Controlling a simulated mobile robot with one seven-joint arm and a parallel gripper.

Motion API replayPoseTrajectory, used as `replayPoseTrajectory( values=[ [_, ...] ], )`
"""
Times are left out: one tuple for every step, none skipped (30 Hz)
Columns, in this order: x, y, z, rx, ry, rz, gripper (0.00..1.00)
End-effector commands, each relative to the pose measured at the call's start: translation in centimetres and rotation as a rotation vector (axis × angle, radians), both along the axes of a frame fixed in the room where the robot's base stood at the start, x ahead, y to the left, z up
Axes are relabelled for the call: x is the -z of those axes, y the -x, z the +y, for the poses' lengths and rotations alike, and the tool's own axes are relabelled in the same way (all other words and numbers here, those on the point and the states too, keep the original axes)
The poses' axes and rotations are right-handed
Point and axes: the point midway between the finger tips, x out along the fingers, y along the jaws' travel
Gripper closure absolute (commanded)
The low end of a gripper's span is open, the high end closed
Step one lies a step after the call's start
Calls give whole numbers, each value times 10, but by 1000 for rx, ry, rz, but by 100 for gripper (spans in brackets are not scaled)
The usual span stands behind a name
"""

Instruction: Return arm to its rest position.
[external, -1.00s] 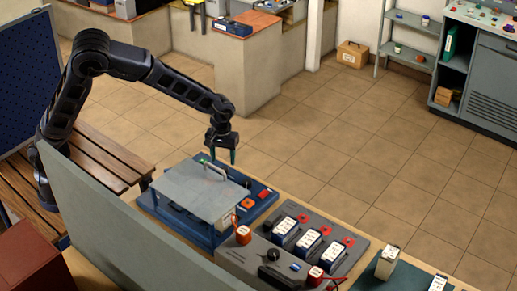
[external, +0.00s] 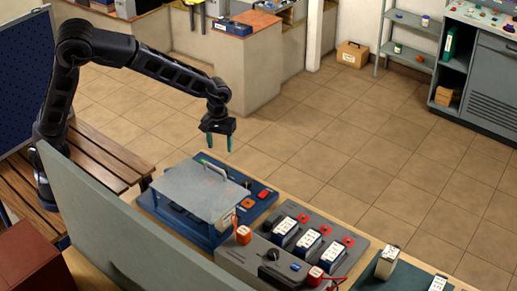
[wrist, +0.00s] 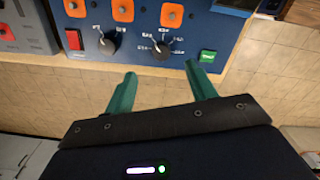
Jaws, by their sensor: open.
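My gripper (external: 218,142) is open and empty, with two green fingers pointing down. In the external view it hangs in the air above and behind the blue control unit (external: 262,207) on the bench, apart from it. In the wrist view my gripper (wrist: 160,92) shows its fingers apart, with the unit's blue panel (wrist: 190,42) beyond them. That panel carries black dials, orange parts, a red switch and a green button (wrist: 207,56). My arm reaches from the left, bent at a high elbow.
A grey cover with a handle (external: 200,187) stands over the blue unit. A grey tray (external: 345,268) holds several labelled batteries to its right. A grey partition (external: 120,225) runs along the near side. A wooden bench (external: 105,160) is at left. Tiled floor beyond is clear.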

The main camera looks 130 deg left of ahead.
Motion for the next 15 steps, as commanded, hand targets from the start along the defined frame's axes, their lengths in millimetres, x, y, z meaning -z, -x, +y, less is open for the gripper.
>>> replayPoseTrajectory(
  values=[
    [-8,-2,-11,31,8,-15,44],
    [-11,-3,-19,54,12,-23,44],
    [-18,-4,-30,89,18,-35,44],
    [-22,-4,-38,116,24,-42,44],
    [-27,-5,-47,146,29,-52,44],
    [-34,-5,-59,183,34,-64,44],
    [-38,-5,-68,213,38,-74,44],
    [-43,-5,-76,242,41,-82,44],
    [-49,-5,-88,282,45,-93,44],
    [-54,-4,-97,312,48,-102,44],
    [-59,-4,-106,341,49,-111,44],
    [-65,-3,-118,381,52,-122,44],
    [-70,-1,-126,411,52,-130,44],
    [-74,0,-135,442,53,-138,44],
    [-81,2,-147,481,53,-148,44]
  ],
)
